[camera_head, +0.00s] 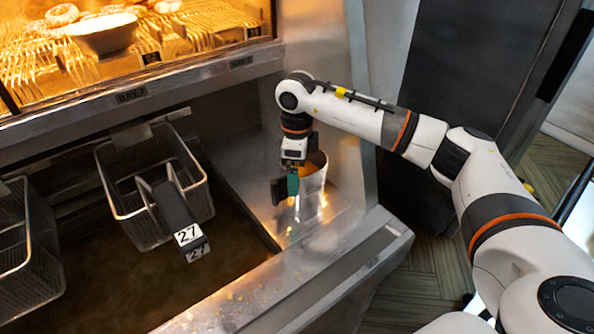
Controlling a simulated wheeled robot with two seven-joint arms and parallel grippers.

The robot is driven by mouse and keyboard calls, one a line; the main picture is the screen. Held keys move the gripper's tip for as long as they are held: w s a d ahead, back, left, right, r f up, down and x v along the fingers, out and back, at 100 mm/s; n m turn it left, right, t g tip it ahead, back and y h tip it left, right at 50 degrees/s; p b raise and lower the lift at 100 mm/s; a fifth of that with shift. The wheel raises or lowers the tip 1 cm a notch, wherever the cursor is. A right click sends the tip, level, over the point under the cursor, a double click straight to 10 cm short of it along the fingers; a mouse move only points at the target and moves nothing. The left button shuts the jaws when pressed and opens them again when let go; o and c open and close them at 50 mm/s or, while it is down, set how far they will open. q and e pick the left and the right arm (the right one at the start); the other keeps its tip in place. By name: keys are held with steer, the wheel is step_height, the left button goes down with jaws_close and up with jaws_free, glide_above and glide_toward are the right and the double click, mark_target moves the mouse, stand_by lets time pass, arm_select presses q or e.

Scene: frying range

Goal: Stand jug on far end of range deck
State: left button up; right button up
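The jug (314,195) is a shiny metal vessel with orange showing at its mouth. It looks upright over the range deck (243,182), at the right side of the fryer well; I cannot tell whether its base touches the deck. My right gripper (286,188) points down at the jug's left side, with a dark finger beside a teal piece that may be the jug's handle. The arm and the jug hide the rest of the grip, so I cannot tell whether it is closed. My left gripper is out of view.
A wire basket (131,217) with a handle tagged 27 hangs over the dark fryer well (130,290). Another basket (42,262) is at the left edge. A heated rack with a white bowl (103,38) stands above. The deck's front ledge (250,300) has crumbs.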

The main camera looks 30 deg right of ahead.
step_height(320, 180, up, 11)
steer(key=b, duration=0.2)
steer(key=shift+r, duration=0.1)
stand_by(0.4)
